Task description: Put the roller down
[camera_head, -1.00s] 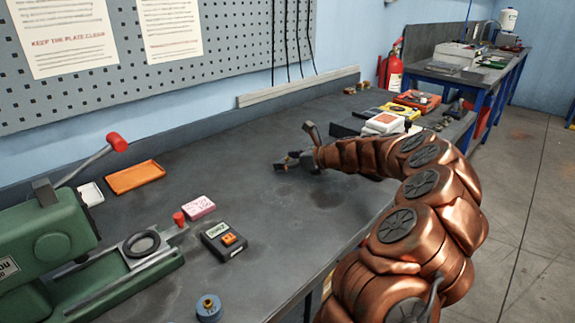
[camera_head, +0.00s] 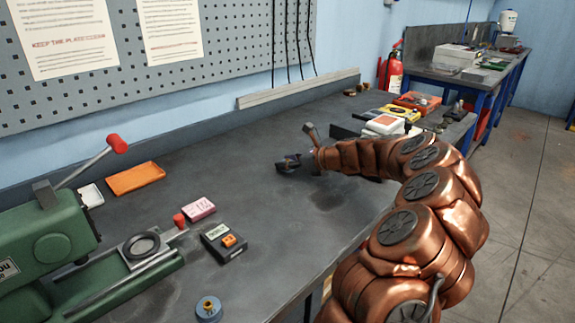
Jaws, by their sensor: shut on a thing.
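My gripper (camera_head: 292,163) is at the end of my copper-coloured arm, over the middle of the dark grey bench (camera_head: 225,165). Its dark fingers are small in the picture and point to the left. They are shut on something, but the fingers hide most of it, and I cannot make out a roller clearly. I cannot tell whether the held thing touches the bench top. A soft shadow lies on the bench a little below and right of the gripper.
Bench room around the gripper is clear. At left stand a green press (camera_head: 45,240), an orange tray (camera_head: 135,177), a pink block (camera_head: 199,209), a black meter (camera_head: 223,242) and a blue ring-shaped part (camera_head: 208,308). White and yellow boxes (camera_head: 386,125) stand behind my arm.

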